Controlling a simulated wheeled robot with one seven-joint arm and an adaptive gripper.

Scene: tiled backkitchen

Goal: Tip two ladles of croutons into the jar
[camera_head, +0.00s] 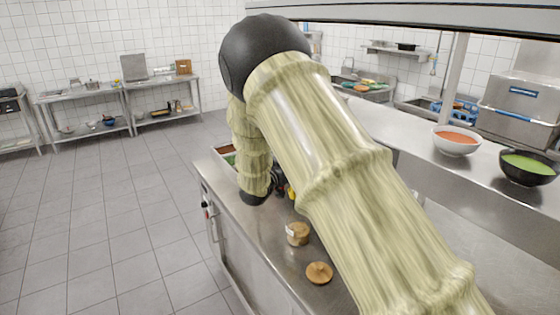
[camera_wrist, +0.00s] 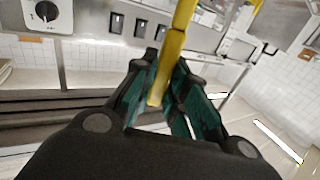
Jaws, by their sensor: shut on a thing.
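The jar (camera_head: 298,234) stands upright on the steel counter and looks tan inside; I cannot tell how full it is. A round wooden lid (camera_head: 319,272) lies in front of it. In the wrist view my gripper (camera_wrist: 165,88) is shut on a yellow handle (camera_wrist: 175,55), which appears to be the ladle's. The ladle's bowl is out of view there. In the head view my gripper (camera_head: 280,182) is mostly hidden by my arm, beyond the jar, with a bit of yellow (camera_head: 291,193) showing. I cannot pick out the croutons.
Food pans (camera_head: 229,160) with brown and green contents sit at the counter's far left end, partly hidden by my arm. A white bowl of orange soup (camera_head: 457,141) and a black bowl of green soup (camera_head: 528,166) stand on the raised shelf at right. The floor at left is clear.

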